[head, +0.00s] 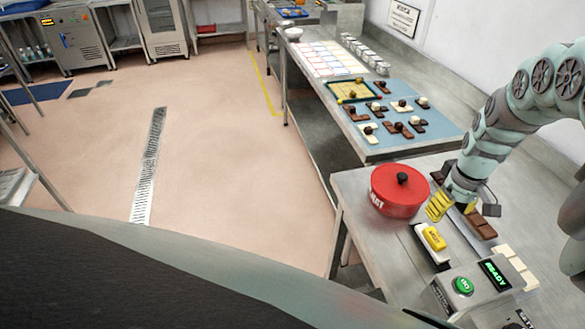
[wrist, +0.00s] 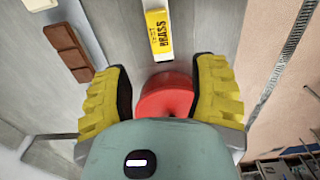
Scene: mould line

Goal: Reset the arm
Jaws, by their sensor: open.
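My arm reaches in from the right in the head view, over the metal bench. My gripper (head: 462,207) points down at the bench beside the red pot. In the wrist view my gripper (wrist: 163,92) shows two yellow ribbed fingers spread wide apart, with nothing held between them. The red pot (head: 399,192) with a black knob stands to the left of the gripper; part of it shows between the fingers in the wrist view (wrist: 165,95).
A yellow block (head: 433,238) lies on a pale holder. Chocolate bars (head: 480,224) and white bars (head: 515,264) lie nearby. A control box (head: 478,290) reads READY. A blue mat (head: 420,128) with chocolates lies on the farther bench.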

